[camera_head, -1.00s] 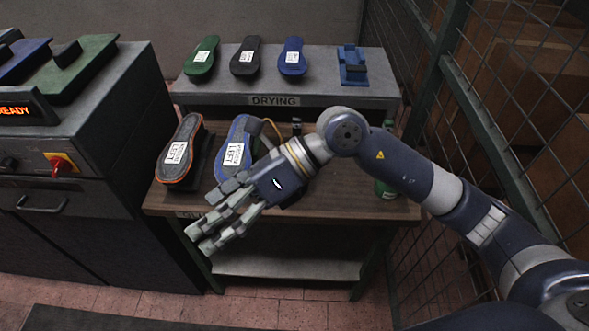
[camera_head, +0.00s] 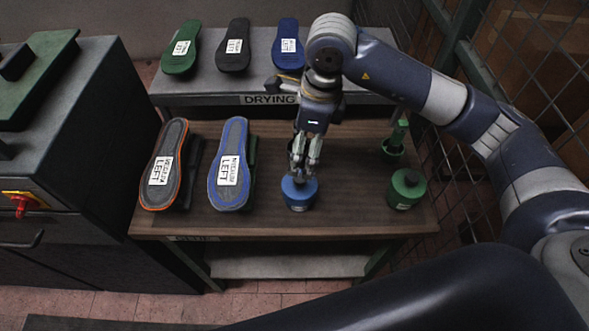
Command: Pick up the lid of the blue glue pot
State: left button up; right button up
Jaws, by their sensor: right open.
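The blue glue pot (camera_head: 300,205) stands upright on the wooden bench top, with its blue lid (camera_head: 297,186) on it. My right gripper (camera_head: 302,172) points down directly over the lid, its fingers open. The fingertips are at or just above the lid's top; I cannot tell whether they touch it. The fingers hide part of the lid's far side. My left gripper does not show.
A green glue pot (camera_head: 407,189) stands to the right, with a green brush holder (camera_head: 396,140) behind it. Two soles, orange-edged (camera_head: 165,165) and blue-edged (camera_head: 231,165), lie to the left. The drying shelf (camera_head: 215,85) holds more soles behind. A mesh fence (camera_head: 480,60) bounds the right.

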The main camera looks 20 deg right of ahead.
aim_at(300, 178)
jog(key=f, duration=0.2)
jog(key=s+f+p, duration=0.1)
jog(key=f, duration=0.1)
jog(key=shift+s+a, duration=0.1)
jog(key=shift+a, duration=0.15)
jog(key=shift+f, duration=0.25)
jog(key=f+p, duration=0.1)
jog(key=f, duration=0.1)
jog(key=a+f+p, duration=0.1)
jog(key=f, duration=0.1)
jog(key=shift+f+p, duration=0.1)
jog(key=shift+p, duration=0.3)
jog(key=shift+f, duration=0.4)
jog(key=shift+c, duration=0.2)
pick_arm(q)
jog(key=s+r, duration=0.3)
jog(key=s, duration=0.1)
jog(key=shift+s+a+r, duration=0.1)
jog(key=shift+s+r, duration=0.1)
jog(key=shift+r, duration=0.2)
pick_arm(e)
jog(key=c, duration=0.8)
